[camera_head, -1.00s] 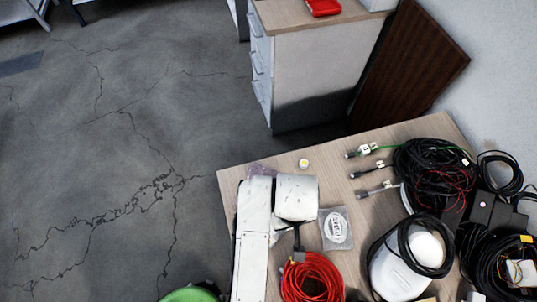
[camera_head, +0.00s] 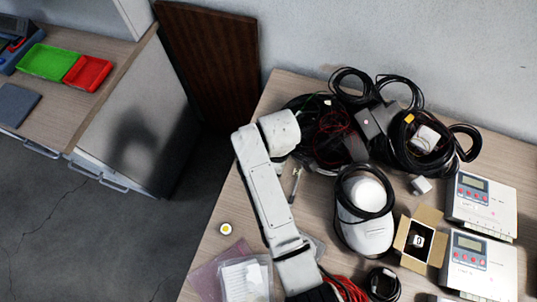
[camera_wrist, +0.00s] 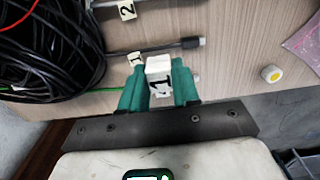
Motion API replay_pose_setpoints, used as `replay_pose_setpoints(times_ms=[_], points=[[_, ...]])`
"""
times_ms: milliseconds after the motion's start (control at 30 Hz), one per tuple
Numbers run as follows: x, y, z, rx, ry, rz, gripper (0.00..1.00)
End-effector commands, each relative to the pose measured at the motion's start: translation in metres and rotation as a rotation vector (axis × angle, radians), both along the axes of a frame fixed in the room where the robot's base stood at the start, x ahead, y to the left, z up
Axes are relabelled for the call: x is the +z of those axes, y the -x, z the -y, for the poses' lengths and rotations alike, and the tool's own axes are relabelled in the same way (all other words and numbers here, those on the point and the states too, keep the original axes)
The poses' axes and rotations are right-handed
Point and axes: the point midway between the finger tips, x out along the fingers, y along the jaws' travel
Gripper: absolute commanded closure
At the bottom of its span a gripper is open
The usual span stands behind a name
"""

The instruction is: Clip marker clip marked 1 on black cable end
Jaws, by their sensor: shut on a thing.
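A white marker clip (camera_wrist: 159,85) marked 1 sits between the green fingers of my gripper (camera_wrist: 160,88) in the wrist view. My gripper is shut on it. Just beyond the clip, a black cable end (camera_wrist: 190,42) with a metal plug lies on the table. A small white tag (camera_wrist: 135,59) marked 1 is at that cable, partly behind a finger. Another tag (camera_wrist: 127,10) marked 2 is on a grey cable above. A green cable (camera_wrist: 60,97) runs towards the fingers; its end is mostly hidden. My arm hides the gripper in the head view.
A black cable coil (camera_wrist: 45,45) lies close left of the gripper. A white-yellow round item (camera_wrist: 271,74) and a pink-edged bag (camera_wrist: 303,42) lie right. In the head view, a cardboard box (camera_head: 436,216), white device (camera_head: 365,232) and control units (camera_head: 483,205) crowd the table.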

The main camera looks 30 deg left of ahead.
Motion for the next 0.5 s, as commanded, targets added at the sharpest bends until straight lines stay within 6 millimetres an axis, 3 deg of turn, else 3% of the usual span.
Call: replay_pose_setpoints(times_ms=[500], points=[[-0.035, 0.0, 0.0, 0.0, 0.0, 0.0, 0.96]])
